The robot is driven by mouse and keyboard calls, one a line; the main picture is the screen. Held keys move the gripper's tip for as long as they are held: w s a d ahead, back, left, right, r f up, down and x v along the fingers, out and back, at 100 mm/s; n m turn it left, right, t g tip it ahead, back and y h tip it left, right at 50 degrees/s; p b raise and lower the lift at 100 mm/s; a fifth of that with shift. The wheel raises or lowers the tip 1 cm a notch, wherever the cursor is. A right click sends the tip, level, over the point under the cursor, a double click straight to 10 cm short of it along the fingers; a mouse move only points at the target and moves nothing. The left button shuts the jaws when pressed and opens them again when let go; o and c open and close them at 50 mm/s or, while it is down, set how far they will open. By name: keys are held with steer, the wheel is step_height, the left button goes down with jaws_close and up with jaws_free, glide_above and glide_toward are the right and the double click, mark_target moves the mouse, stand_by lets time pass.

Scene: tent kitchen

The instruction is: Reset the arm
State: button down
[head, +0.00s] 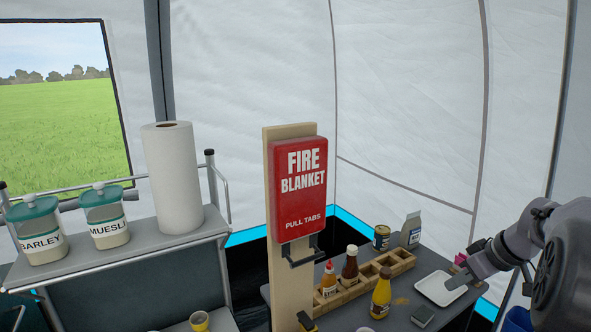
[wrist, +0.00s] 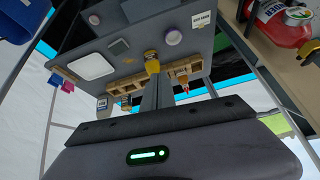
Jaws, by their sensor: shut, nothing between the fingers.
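My arm (head: 555,255) reaches in from the right edge in the head view. My gripper (head: 455,281) is shut and empty, and in the picture it overlaps the far edge of a white tray (head: 435,290) on the grey table (head: 350,318). I cannot tell how high above the tray it is. In the wrist view my gripper (wrist: 156,92) shows as dark fingers close together, pointing towards the table, which appears upside down.
A wooden rack (head: 403,262) with sauce bottles, a yellow mustard bottle (head: 381,292), a tin (head: 381,238) and a bag (head: 411,229) stand on the table. A fire blanket post (head: 275,190) rises at centre. A shelf (head: 140,246) holds jars and a paper roll (head: 172,180).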

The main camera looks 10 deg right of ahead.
steer(key=a+r+m+b, duration=0.1)
steer(key=a+r, duration=0.2)
steer(key=a, duration=0.8)
steer(key=a+r+m, duration=0.1)
steer(key=a+r, duration=0.1)
steer(key=a, duration=0.9)
steer(key=s+a+f+m, duration=0.2)
steer(key=s+a, duration=0.6)
steer(key=a, duration=0.1)
steer(key=s+a+f+m+b, duration=0.1)
steer(key=s+a+f+m, duration=0.1)
steer(key=s+a, duration=0.6)
steer(key=shift+s+a+f+m, duration=0.2)
steer(key=shift+s+a+m, duration=0.15)
steer(key=shift+s, duration=0.15)
